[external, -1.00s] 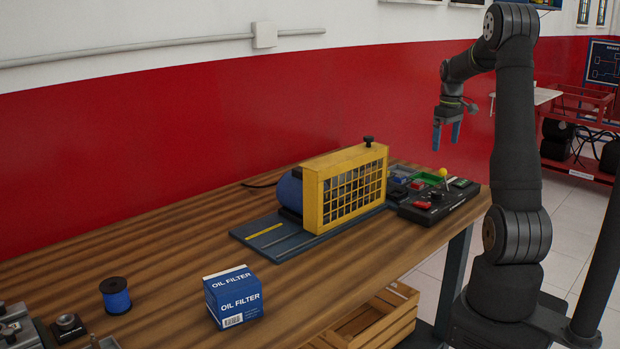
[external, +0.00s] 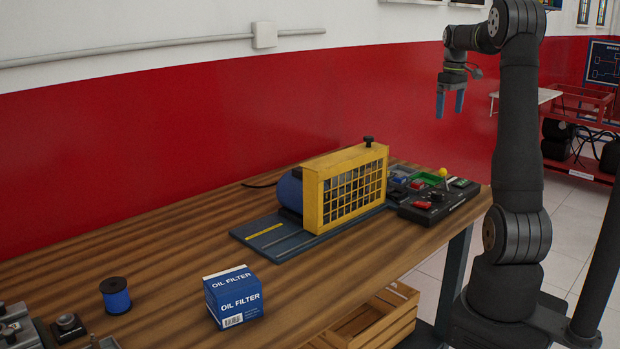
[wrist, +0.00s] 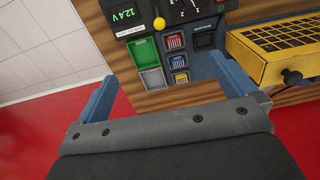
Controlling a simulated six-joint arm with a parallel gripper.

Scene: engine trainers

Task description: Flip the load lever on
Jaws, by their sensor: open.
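The control panel (external: 438,205) is a black unit at the right end of the bench, beside the yellow guard. A lever with a yellow ball knob (external: 443,172) stands up on it; the knob also shows in the wrist view (wrist: 159,23). I see no readable label naming it the load lever, and its on or off position is unclear. My gripper (external: 449,116) hangs high above the panel, fingers down, apart from everything. In the wrist view my gripper (wrist: 162,78) has its two blue fingers spread wide with nothing held between them.
The yellow mesh guard (external: 345,188) with a black knob on top stands left of the panel. Green, red and blue bins (wrist: 146,54) sit near the lever. A blue oil filter box (external: 234,297) and a blue spool (external: 116,297) stand farther left on the bench.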

